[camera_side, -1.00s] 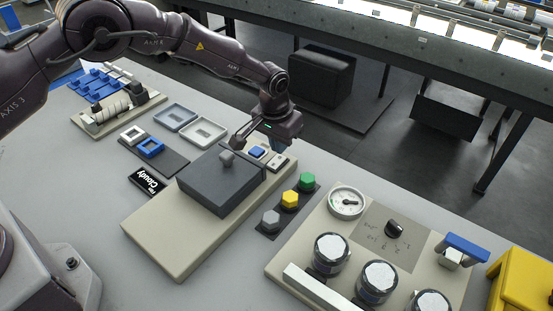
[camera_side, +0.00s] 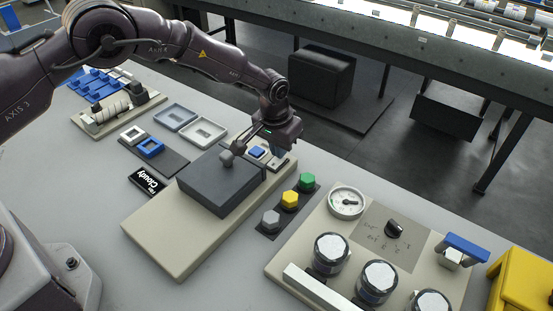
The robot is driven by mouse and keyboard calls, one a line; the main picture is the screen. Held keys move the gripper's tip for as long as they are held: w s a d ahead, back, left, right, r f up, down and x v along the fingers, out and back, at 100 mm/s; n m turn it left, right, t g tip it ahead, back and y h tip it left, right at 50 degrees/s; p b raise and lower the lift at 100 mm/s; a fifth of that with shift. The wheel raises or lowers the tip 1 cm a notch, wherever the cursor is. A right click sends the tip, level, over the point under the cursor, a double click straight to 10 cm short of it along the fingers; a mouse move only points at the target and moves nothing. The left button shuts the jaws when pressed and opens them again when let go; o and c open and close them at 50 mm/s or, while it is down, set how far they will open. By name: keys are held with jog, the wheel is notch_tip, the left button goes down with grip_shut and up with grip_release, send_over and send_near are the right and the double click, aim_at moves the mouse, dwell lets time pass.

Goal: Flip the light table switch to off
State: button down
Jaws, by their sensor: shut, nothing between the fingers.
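A small panel with a blue square button (camera_side: 257,152) and a pale switch plate (camera_side: 283,163) lies at the far edge of the table, behind a dark grey box. I cannot tell for sure which of these is the light table switch, or its position. My gripper (camera_side: 277,151) is shut and empty, pointing down right over this panel. Its fingertips partly hide the plate, and I cannot tell whether they touch it.
The dark grey box (camera_side: 213,184) with a knob on top stands on a beige base (camera_side: 160,232) in front of my gripper. Grey, yellow (camera_side: 290,200) and green buttons are to the right. A gauge panel (camera_side: 420,262) with jars is further right. Pale trays (camera_side: 205,132) lie left.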

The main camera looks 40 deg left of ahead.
aim_at(269, 165)
jog(key=shift+f, duration=0.5)
jog(key=shift+r, duration=3.55)
jog(key=s, duration=0.1)
jog(key=s+f, duration=0.1)
jog(key=s+g, duration=0.1)
jog(key=shift+a+f+m, duration=0.3)
jog(key=shift+a+f, duration=0.05)
jog(key=shift+f, duration=0.05)
jog(key=shift+s+a+r, duration=0.35)
jog(key=shift+s+r, duration=0.35)
jog(key=shift+s, duration=0.1)
jog(key=s+a+r+t, duration=0.1)
jog(key=s+a+r, duration=0.3)
jog(key=s+r, duration=0.4)
jog(key=s+a+r+t, duration=0.2)
jog(key=s+r, duration=0.6)
jog(key=s, duration=0.4)
jog(key=s+a+r+t, duration=0.1)
jog(key=s+a+r, duration=0.4)
jog(key=s+r, duration=0.3)
jog(key=shift+s+a+r+t, duration=0.3)
jog(key=shift+s+t, duration=0.1)
jog(key=shift+s, duration=0.65)
